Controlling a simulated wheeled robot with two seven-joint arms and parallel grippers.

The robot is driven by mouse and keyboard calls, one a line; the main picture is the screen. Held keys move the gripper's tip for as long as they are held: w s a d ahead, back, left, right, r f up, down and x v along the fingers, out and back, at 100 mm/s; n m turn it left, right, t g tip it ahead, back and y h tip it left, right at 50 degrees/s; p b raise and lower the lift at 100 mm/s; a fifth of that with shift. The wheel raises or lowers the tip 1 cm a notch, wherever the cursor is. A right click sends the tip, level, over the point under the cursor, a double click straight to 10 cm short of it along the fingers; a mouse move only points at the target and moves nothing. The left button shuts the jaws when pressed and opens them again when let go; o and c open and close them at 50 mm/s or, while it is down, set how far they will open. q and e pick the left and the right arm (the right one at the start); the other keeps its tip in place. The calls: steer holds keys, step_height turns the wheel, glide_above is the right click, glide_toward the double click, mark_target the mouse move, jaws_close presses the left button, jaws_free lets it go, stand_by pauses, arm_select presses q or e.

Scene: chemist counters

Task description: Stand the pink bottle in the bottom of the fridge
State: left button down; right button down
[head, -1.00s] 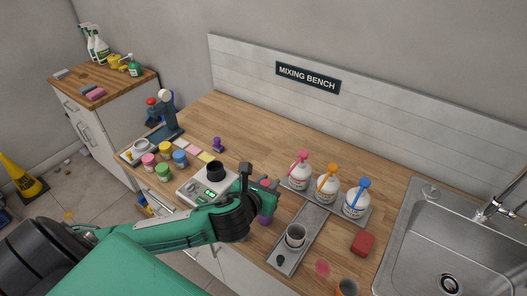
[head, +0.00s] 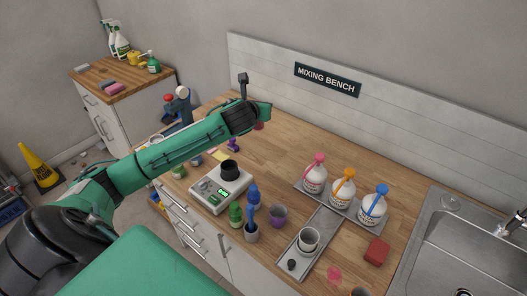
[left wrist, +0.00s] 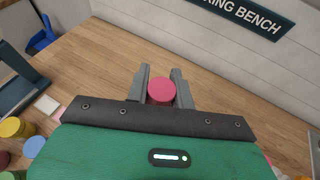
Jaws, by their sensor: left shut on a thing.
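My left gripper (left wrist: 160,86) is shut on the pink bottle (left wrist: 161,93), holding it between the two grey fingers. In the left wrist view only its round pink top shows; the rest is hidden below. In the head view the left gripper (head: 262,116) is raised over the back of the wooden bench, near the wall, and a little of the pink bottle (head: 258,126) shows beneath it. I cannot tell the gap between the bottle and the bench. The fridge is not in view. My right gripper is not in view.
The bench (head: 290,146) is mostly clear under the gripper. A scale (head: 207,200), a green bottle (head: 236,216), a purple cup (head: 278,217), pump bottles (head: 314,180) and a sink (head: 440,245) stand forward and right. A side cabinet (head: 135,101) stands at left.

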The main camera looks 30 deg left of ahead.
arm_select(q)
steer(key=shift+f+p, duration=1.1)
steer(key=shift+f, duration=7.3)
steer(key=c, duration=1.2)
jaws_free()
steer(key=shift+f, duration=0.1)
